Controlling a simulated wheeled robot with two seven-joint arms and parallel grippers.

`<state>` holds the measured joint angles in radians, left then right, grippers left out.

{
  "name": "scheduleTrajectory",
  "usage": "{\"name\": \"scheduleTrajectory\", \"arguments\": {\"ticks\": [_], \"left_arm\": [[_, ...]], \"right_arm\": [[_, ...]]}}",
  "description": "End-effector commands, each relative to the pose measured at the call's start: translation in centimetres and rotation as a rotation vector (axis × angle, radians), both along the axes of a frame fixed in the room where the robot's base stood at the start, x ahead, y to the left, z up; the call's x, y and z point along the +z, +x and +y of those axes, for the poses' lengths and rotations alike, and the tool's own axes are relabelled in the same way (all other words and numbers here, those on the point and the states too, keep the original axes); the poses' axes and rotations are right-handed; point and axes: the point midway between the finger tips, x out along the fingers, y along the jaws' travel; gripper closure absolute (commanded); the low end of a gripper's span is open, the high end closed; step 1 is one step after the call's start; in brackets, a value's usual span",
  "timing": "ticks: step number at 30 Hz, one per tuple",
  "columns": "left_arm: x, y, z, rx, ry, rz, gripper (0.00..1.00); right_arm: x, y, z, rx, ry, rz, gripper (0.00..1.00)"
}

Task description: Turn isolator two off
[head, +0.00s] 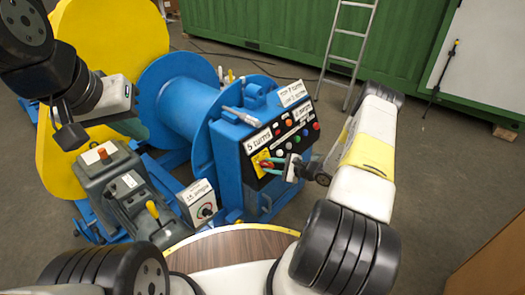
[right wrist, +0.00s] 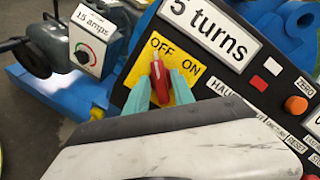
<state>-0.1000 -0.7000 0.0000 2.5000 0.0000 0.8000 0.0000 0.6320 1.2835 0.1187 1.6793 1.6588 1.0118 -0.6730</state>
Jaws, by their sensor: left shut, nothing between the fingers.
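A red handle (right wrist: 160,82) is mounted on a yellow plate (right wrist: 184,94) marked OFF and ON on the blue panel's face. Its pale tip points up at OFF. In the head view the yellow plate (head: 258,160) is at the panel's lower left. No number two is readable on it. My right gripper (right wrist: 160,78) has its teal fingers on either side of the red handle; I cannot tell whether both touch it. In the head view my right gripper (head: 272,165) reaches the plate from the right. My left gripper (head: 68,137) is shut and empty above a grey control box.
The blue panel (head: 228,150) bears several coloured buttons and a "5 turns" label. A dial box (head: 198,201) marked 15 amps stands left of it. The grey control box (head: 112,180) has a yellow lever. A wooden surface (head: 230,250) lies in front; a ladder (head: 348,45) stands behind.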

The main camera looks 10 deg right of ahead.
Motion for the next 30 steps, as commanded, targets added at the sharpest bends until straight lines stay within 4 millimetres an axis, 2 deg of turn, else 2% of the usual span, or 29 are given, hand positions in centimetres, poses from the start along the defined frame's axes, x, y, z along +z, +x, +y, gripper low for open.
{"name": "scheduleTrajectory", "arguments": {"ticks": [11, 24, 30], "left_arm": [[0.0, 0.0, 0.0, 0.000, 0.000, 0.000, 1.00], [0.0, 0.0, 0.0, 0.000, 0.000, 0.000, 1.00], [0.0, 0.0, 0.0, 0.000, 0.000, 0.000, 1.00]], "right_arm": [[0.1, -0.1, -0.1, -0.001, 0.003, 0.000, 0.62], [2.0, -4.2, -4.7, -0.002, 0.001, 0.000, 0.62], [2.4, -5.0, -5.4, -0.001, 0.002, 0.000, 0.62]]}}
